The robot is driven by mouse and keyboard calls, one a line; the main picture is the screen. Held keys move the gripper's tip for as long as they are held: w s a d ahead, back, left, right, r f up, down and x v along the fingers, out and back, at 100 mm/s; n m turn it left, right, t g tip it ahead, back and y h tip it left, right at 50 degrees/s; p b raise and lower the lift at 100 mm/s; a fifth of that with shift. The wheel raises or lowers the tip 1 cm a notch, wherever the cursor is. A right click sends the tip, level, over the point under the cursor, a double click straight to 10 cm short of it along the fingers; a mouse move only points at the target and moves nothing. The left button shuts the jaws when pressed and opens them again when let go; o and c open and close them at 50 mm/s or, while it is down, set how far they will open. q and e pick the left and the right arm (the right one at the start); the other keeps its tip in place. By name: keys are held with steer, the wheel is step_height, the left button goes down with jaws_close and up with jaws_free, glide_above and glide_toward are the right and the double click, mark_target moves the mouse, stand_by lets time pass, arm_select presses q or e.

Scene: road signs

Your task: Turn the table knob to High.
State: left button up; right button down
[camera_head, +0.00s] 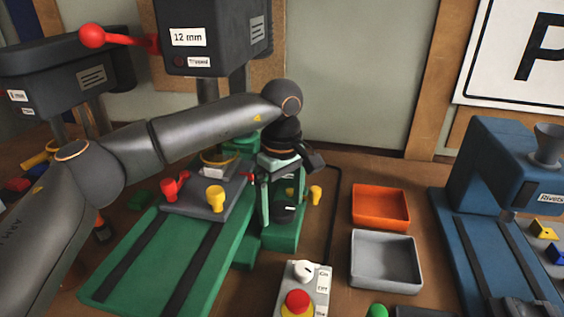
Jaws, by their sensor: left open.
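My left gripper (283,205) reaches in from the left and points down at the right side of the green drill-press table. Its jaws are open, with one finger on each side of a dark knob-like piece (286,214) on a green block (283,236). Whether the fingers touch that piece is hard to see, and the gripper partly hides it. A white knob (303,270) sits on a grey control box (313,285) with small labels, in front of the gripper. The label words are too small to read surely. My right gripper is not in view.
The drill press head (205,45), labelled 12 mm, stands behind my left arm. Yellow knobs (215,197) and red handles (174,186) stick up nearby. A red button (298,301) is on the control box. Orange (381,222) and grey (386,280) trays lie right, beside a blue machine (500,170).

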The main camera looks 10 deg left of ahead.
mark_target(282, 208)
arm_select(q)
steer(key=shift+f+n+b, duration=0.25)
steer(key=shift+n+b, duration=0.45)
steer(key=shift+n, duration=0.5)
steer(key=n+b, duration=0.3)
steer(key=shift+f, duration=0.1)
step_height(282, 208, up, 13)
steer(key=p, duration=0.3)
